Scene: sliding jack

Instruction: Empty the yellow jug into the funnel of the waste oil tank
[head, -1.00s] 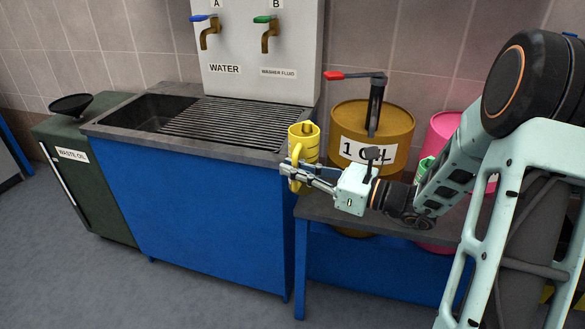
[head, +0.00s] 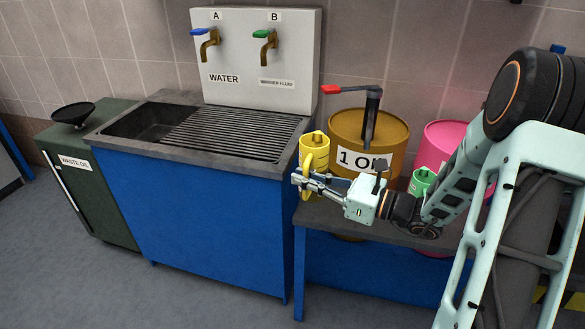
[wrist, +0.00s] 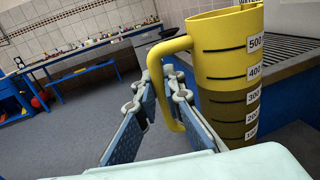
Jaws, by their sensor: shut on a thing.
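The yellow jug (head: 314,148) is upright at the left end of the low bench, beside the sink unit. My gripper (head: 312,184) is shut on its handle; the wrist view shows the handle between my fingers (wrist: 157,97). In the wrist view, the jug (wrist: 222,50) has marks up to 500 and looks dark from between 300 and 400 down. I cannot tell whether its base touches the bench. The waste oil tank (head: 88,188) is a dark green cabinet at the far left. Its black funnel (head: 72,113) is on top, well away from the jug.
The blue sink unit (head: 205,210) with its grating (head: 225,133) and two taps stands between jug and tank. A brown oil drum (head: 388,135), a green jug (head: 421,181) and a pink drum (head: 440,142) are at the right. The floor in front (head: 90,285) is clear.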

